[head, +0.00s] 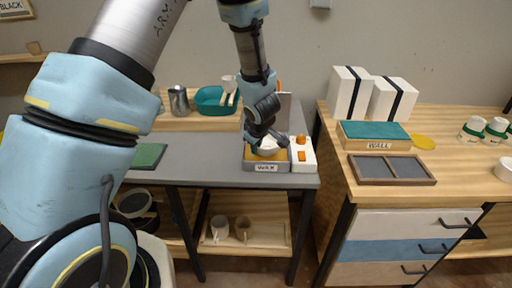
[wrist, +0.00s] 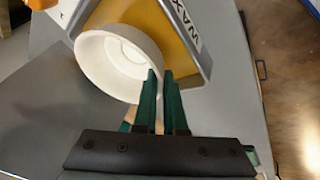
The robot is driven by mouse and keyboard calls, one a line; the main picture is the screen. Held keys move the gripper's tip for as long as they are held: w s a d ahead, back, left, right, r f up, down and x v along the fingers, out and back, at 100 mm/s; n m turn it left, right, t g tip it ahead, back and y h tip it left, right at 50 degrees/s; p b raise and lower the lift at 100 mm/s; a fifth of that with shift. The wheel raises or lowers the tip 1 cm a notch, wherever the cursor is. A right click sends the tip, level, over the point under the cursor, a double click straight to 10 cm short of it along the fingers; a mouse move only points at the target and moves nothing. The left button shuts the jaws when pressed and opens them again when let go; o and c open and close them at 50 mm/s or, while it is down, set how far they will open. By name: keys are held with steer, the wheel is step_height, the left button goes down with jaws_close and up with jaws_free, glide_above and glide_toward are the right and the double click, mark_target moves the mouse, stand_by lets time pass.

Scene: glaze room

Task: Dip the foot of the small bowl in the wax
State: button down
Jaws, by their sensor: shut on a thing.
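The small white bowl (wrist: 90,62) is held by its rim between the two green fingers of my gripper (wrist: 160,82). I look into its empty inside in the wrist view. The wax tray (wrist: 205,62), grey with amber wax and a WAX label, lies beneath and beside the bowl. In the head view my gripper (head: 262,138) reaches down from above, and the bowl (head: 269,150) is at the wax tray (head: 248,166). The bowl's foot is hidden, so I cannot tell whether it touches the wax.
A white unit with orange controls (head: 303,155) stands right against the tray. A green mat (head: 150,156) lies to the left on the grey table. A teal basin (head: 210,99) and metal pitcher (head: 179,100) stand behind. A wooden counter (head: 452,180) with boxes is at right.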

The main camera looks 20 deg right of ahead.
steer(key=shift+f+b, duration=0.4)
steer(key=shift+f, duration=0.1)
steer(key=shift+r, duration=0.1)
stand_by(1.2)
steer(key=shift+r+p, duration=1.5)
steer(key=shift+p, duration=0.25)
step_height(320, 180, up, 5)
steer(key=p, duration=0.5)
steer(key=shift+r, duration=0.1)
steer(key=shift+r+p, duration=0.65)
steer(key=shift+r, duration=0.2)
